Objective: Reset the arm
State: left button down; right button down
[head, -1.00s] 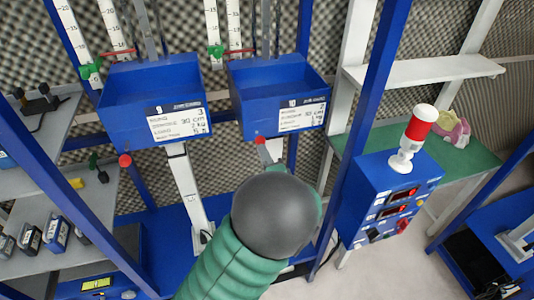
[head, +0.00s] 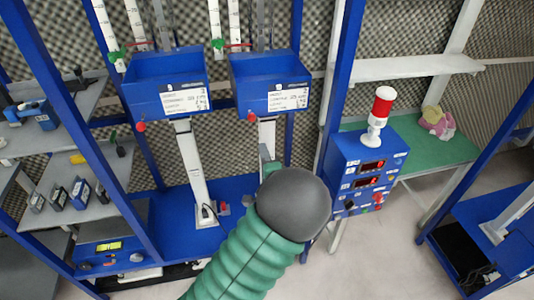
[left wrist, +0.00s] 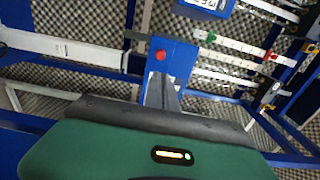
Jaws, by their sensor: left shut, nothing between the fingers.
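My left arm comes in from the bottom of the head view, with a ribbed green sleeve and a dark grey rounded joint. The joint hides most of my left gripper (head: 266,153); a small grey and green part shows just above it, in front of the right bin's post. In the left wrist view the dark grey fingers of my left gripper (left wrist: 163,92) point away from the green wrist body, shut and empty. Behind them is a blue part with a red knob (left wrist: 160,56); I cannot tell whether they touch it. My right gripper is not in view.
Two blue bins, left (head: 165,84) and right (head: 276,84), stand above my gripper. A blue control box (head: 366,165) with a red and white lamp (head: 380,115) stands to the right. Grey shelves (head: 70,165) are at left. Blue uprights flank the arm.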

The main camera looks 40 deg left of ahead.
pick_arm(q)
jog(key=s+d+f+n+g+h, duration=0.2)
jog(key=s+d+f+n+h, duration=0.1)
jog(key=d+f+h, duration=0.4)
jog(key=s+d+f+n+g+h, duration=0.25)
jog(key=d+h, duration=0.25)
jog(key=d, duration=0.4)
jog(key=s+d+f+n+g, duration=0.1)
jog(key=s+g, duration=0.1)
jog(key=s, duration=0.5)
jog(key=s+d+n+g+h, duration=0.1)
jog(key=s+d+g, duration=0.1)
jog(key=s, duration=0.6)
jog(key=shift+d+f+n+g+h, duration=0.3)
jog(key=shift+f+n+g, duration=0.05)
jog(key=shift+a, duration=0.1)
